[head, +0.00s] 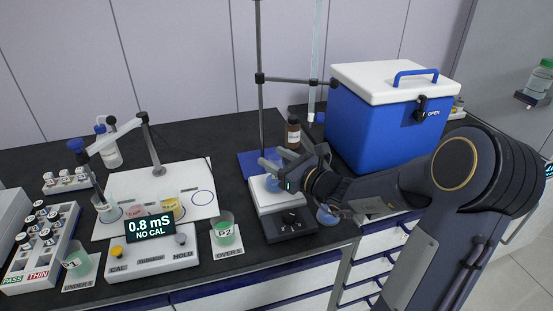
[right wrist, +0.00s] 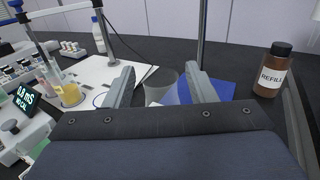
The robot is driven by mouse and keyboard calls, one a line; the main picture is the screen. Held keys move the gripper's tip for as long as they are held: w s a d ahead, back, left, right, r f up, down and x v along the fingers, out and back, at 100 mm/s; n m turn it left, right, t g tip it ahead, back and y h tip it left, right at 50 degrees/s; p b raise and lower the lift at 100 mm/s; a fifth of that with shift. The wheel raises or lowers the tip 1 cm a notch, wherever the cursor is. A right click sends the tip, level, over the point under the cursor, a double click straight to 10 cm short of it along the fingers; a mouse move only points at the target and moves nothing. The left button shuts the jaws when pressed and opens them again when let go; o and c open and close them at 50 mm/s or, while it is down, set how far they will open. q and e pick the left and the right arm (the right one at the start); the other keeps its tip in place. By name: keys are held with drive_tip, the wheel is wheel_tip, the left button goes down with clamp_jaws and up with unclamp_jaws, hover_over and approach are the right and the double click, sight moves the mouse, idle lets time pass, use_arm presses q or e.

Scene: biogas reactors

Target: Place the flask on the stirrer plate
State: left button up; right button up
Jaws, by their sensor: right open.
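The stirrer plate (head: 262,199) has a white top and a dark front with knobs, and stands near the bench's front edge. A clear, bluish glass vessel, which looks like the flask (head: 272,184), appears to stand upright on its white top, partly hidden by my right gripper (head: 271,166). In the right wrist view the clear flask (right wrist: 161,86) shows between and beyond the two fingers of the right gripper (right wrist: 156,82). The fingers are spread apart, with a gap visible beside the glass. Its base is hidden in the wrist view. My left gripper is not in view.
A stand with a blue base (head: 249,163) rises behind the plate. A brown REFILL bottle (head: 293,134) and a blue cooler (head: 372,128) stand behind and right. A meter (head: 150,258) and beaker (head: 224,230) are left.

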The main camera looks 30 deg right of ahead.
drive_tip(key=v, duration=1.2)
drive_tip(key=s+a+n+g+y, duration=0.3)
drive_tip(key=s+a+n+g, duration=0.1)
drive_tip(key=a+n, duration=0.4)
drive_tip(key=s+a+n+g+y, duration=0.3)
drive_tip(key=s+a+n+g, duration=0.1)
drive_tip(key=a+n, duration=0.35)
drive_tip(key=s+f+n+g+h, duration=0.3)
drive_tip(key=s+f+n+h, duration=0.3)
drive_tip(key=n, duration=0.9)
drive_tip(key=s+h, duration=0.1)
drive_tip(key=s, duration=0.2)
drive_tip(key=shift+s+f+n+g+b, duration=0.2)
drive_tip(key=shift+n+g+b, duration=0.1)
drive_tip(key=shift+n+b, duration=0.05)
